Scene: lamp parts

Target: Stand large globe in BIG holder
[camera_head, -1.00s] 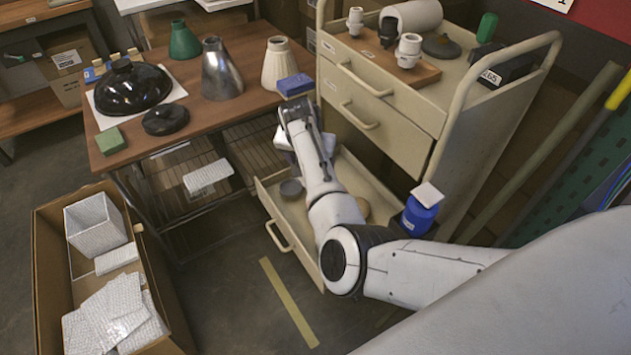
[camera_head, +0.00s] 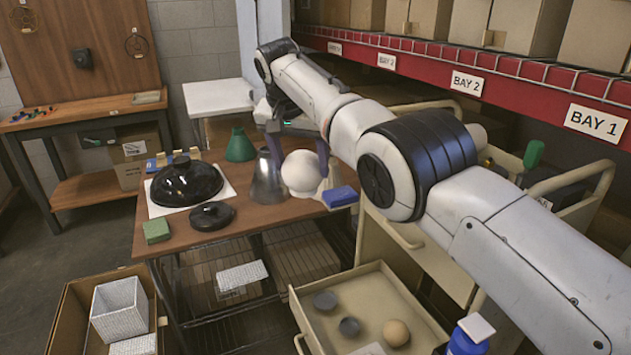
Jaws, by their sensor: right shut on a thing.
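My right gripper (camera_head: 299,165) is shut on a large white globe (camera_head: 300,174), with one finger on each side of it. The globe is over the wooden table, in front of the cream shade and beside the silver cone shade (camera_head: 267,180). I cannot tell whether it touches the table. No holder is marked as BIG. Two grey round cups, one larger (camera_head: 325,300) and one smaller (camera_head: 349,326), lie in the open drawer (camera_head: 392,285) beside a tan ball (camera_head: 396,333). My left gripper is out of view.
On the table (camera_head: 285,210) are a glossy black dome (camera_head: 186,184), a black disc (camera_head: 213,216), a green shade (camera_head: 240,146), a green block (camera_head: 156,231) and a blue block (camera_head: 340,196). A cardboard box (camera_head: 75,310) stands at lower left. My right arm hides much of the cart.

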